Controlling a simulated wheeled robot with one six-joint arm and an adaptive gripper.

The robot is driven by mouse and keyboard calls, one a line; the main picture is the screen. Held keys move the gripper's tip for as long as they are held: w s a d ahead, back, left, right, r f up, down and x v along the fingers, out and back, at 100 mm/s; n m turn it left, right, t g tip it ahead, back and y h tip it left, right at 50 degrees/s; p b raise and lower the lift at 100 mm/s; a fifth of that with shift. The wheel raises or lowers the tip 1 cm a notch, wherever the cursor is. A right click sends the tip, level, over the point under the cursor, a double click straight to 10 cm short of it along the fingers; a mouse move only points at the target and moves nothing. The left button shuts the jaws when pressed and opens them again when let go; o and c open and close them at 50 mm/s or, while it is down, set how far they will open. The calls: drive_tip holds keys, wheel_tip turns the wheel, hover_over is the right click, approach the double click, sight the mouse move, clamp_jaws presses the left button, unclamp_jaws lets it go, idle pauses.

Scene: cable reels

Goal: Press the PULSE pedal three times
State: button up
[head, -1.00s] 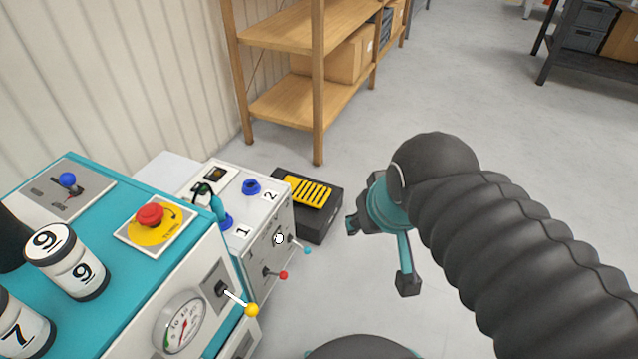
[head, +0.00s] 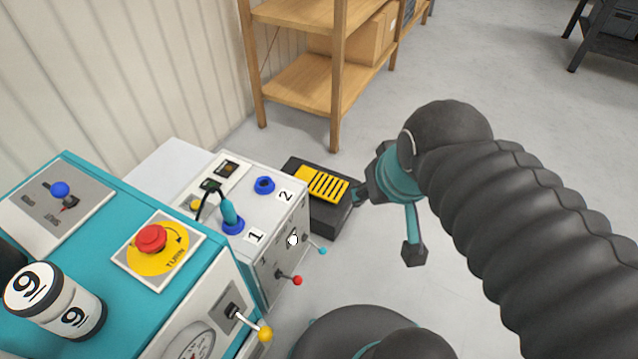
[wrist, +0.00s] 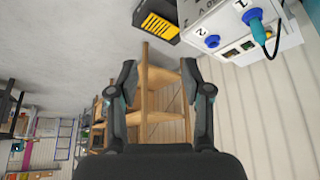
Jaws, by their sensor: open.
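A black box with a yellow slatted top (head: 322,184), which looks like the pedal, stands beyond the white panel unit. No PULSE lettering is readable on it. The yellow slats also show at the top of the wrist view (wrist: 160,24). My gripper (head: 387,222) is open and empty, to the right of the pedal. One fingertip overlaps the box's right edge in the head view; I cannot tell whether they touch. In the wrist view my gripper (wrist: 158,78) has its fingers spread, with the pedal outside them.
The white unit (head: 262,210) carries blue sockets 1 and 2, a teal plug (head: 230,212) in socket 1 and small levers. The teal console (head: 110,225) has a red stop button (head: 151,238). A wooden shelf (head: 312,80) stands behind. Grey floor lies open at right.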

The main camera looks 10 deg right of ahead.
clamp_jaws()
idle(1.1)
